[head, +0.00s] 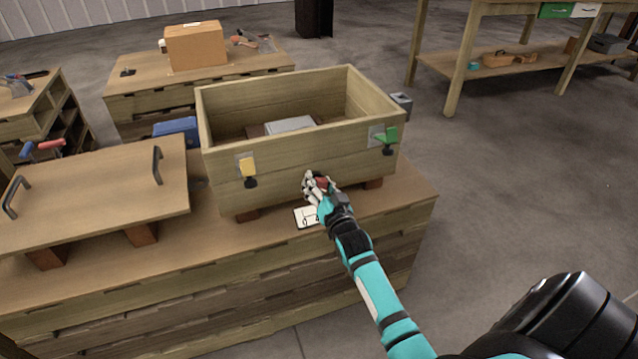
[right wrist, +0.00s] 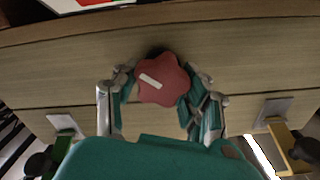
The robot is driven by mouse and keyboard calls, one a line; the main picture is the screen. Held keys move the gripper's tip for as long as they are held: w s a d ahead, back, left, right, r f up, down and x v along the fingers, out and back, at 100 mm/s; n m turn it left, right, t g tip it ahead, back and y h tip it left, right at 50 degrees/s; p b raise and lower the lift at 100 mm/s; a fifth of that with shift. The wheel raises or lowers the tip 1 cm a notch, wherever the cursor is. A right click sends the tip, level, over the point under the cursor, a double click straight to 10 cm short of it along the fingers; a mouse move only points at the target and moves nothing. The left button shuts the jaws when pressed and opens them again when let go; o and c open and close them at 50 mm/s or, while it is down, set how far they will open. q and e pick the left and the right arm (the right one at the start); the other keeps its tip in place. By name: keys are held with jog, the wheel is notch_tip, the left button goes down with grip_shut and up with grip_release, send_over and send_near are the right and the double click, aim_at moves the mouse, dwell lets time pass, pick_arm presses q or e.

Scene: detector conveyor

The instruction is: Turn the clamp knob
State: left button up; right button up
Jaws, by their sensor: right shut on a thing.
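The clamp knob (right wrist: 162,80) is red and lobed, with a white bar mark that lies slanted in the right wrist view. It sits on the front wall of a wooden crate (head: 300,160). In the head view only a bit of its red (head: 322,184) shows between my fingers. My right gripper (head: 317,186) is shut on the knob. In the right wrist view its fingers (right wrist: 160,95) stand on both sides of the knob. My left gripper is in neither view.
A yellow latch (head: 248,168) and a green latch (head: 387,138) flank the knob on the crate's front. A white card (head: 307,217) lies on the bench below. A wooden lid with two handles (head: 90,200) rests at the left. The floor at the right is clear.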

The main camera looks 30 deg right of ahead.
jog(key=o, duration=1.2)
jog(key=v, duration=1.2)
